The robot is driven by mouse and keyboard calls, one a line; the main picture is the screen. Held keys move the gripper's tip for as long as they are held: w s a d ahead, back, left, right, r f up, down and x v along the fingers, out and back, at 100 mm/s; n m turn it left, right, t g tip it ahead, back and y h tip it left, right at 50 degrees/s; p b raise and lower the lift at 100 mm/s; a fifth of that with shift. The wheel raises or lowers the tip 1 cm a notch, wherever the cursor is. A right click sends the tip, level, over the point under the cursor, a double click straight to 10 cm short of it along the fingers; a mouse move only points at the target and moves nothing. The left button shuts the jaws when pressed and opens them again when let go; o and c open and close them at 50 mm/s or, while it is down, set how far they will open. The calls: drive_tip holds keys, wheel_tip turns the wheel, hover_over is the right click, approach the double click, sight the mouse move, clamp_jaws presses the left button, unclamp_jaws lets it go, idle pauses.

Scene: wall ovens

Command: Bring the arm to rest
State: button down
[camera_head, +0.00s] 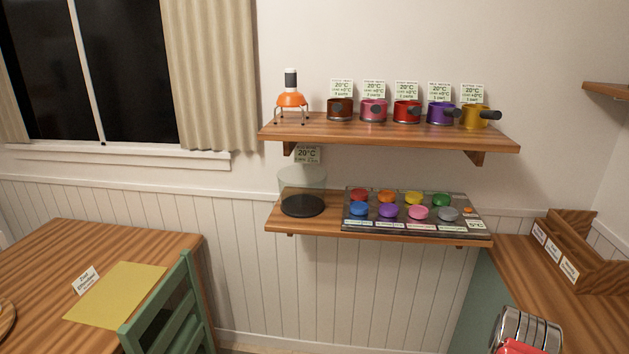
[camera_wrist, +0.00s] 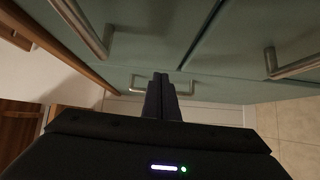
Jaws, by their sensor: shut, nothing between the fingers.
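My gripper (camera_wrist: 161,78) shows in the wrist view, its two dark fingers together with nothing between them. The fingers point at green cabinet fronts (camera_wrist: 225,50) with metal bar handles. One handle (camera_wrist: 183,90) lies behind the fingertips in the picture; I cannot tell how far off it is. The dark wrist body with a lit strip fills the bottom of that view. I do not make out my arm or gripper in the head view.
The upper shelf (camera_head: 390,129) bears several coloured pots and an orange burner (camera_head: 292,99). The lower shelf (camera_head: 335,224) holds a panel of coloured knobs (camera_head: 415,207). A table (camera_head: 50,260) and green chair (camera_head: 170,315) stand left; a counter (camera_head: 535,268) is right.

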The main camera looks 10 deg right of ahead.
drive_tip(key=w+a+r+m+t+y, duration=0.1)
drive_tip(key=w+a+r+y, duration=0.15)
drive_tip(key=w+r, duration=0.5)
drive_tip(key=w+a+r+m+y, duration=0.1)
drive_tip(key=w+a+r+y, duration=0.15)
drive_tip(key=w+r, duration=0.5)
drive_tip(key=w+a+r+m+y, duration=0.1)
drive_tip(key=w+a+r+y, duration=0.1)
drive_tip(key=a+r, duration=0.55)
drive_tip(key=w+a+r+m+y, duration=0.1)
drive_tip(key=w+a+r+y, duration=0.15)
drive_tip(key=a+r, duration=0.45)
drive_tip(key=s+a+r+g+y, duration=0.1)
drive_tip(key=s+a+r+y, duration=0.1)
drive_tip(key=s+a+r, duration=0.45)
drive_tip(key=s+a+r+g+y, duration=0.1)
drive_tip(key=s+a+r+y, duration=0.2)
drive_tip(key=a, duration=0.7)
drive_tip(key=s+a+r+m+g, duration=0.1)
drive_tip(key=s+a, duration=0.3)
drive_tip(key=s, duration=0.6)
drive_tip(key=s+a+r+m+g, duration=0.1)
drive_tip(key=s+a, duration=0.4)
drive_tip(key=s, duration=0.6)
drive_tip(key=shift+r+g, duration=0.7)
drive_tip(key=shift+r, duration=0.15)
